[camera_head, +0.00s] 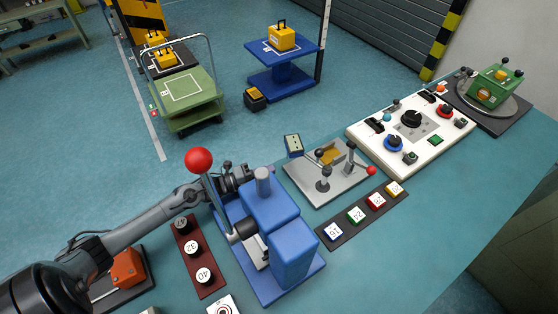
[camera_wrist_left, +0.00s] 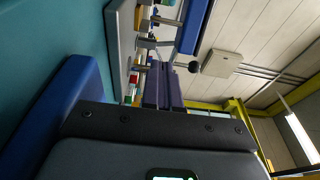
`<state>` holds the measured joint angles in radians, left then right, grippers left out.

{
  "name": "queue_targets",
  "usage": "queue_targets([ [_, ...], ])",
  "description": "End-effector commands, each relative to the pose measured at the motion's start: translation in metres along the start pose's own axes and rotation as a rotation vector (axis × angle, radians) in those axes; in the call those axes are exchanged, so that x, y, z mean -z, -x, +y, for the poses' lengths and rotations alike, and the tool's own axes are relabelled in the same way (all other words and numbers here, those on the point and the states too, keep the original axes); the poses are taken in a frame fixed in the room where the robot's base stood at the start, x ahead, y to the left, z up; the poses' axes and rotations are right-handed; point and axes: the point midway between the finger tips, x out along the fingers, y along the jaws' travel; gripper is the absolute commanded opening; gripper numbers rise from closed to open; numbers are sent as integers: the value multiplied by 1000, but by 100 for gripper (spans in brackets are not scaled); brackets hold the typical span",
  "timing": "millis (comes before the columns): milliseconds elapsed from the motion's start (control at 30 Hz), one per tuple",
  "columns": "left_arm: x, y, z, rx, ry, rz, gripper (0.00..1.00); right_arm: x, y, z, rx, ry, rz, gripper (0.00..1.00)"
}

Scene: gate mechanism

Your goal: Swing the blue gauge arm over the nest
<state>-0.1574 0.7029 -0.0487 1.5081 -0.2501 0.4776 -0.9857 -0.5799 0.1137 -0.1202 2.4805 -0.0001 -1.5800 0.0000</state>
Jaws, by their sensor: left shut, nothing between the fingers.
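My left gripper (camera_head: 250,180) is shut and empty. It is behind the blue press (camera_head: 290,255) with the red-ball lever, left of a light metal plate (camera_head: 303,190). The plate carries black-knobbed levers (camera_head: 323,172), a red-ended handle (camera_head: 371,170) and a yellowish block (camera_head: 329,157). A small blue box with a display (camera_head: 293,145) stands at its back left corner. I cannot tell which part is the gauge arm or the nest. The left wrist view shows a blue bar (camera_wrist_left: 195,25) and a black ball (camera_wrist_left: 193,67). The fingertips are partly hidden. My right gripper is out of view.
A red-ball lever (camera_head: 198,160) rises close to my left arm. A strip of numbered buttons (camera_head: 363,213) lies in front of the plate. A white control panel (camera_head: 412,130) and a green fixture (camera_head: 491,88) stand to the right. The front right tabletop is clear.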

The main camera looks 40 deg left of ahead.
Motion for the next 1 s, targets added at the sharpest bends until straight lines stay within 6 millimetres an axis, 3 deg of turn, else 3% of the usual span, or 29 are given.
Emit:
queue_targets([
  [133, 0, -29, -1, 5, 0, 0, 0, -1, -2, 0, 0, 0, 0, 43],
  [400, -22, -48, 0, 1, 0, -1, 0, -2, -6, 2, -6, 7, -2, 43],
  [1000, -28, -55, 0, 0, 0, 0, 0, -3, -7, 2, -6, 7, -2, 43],
])
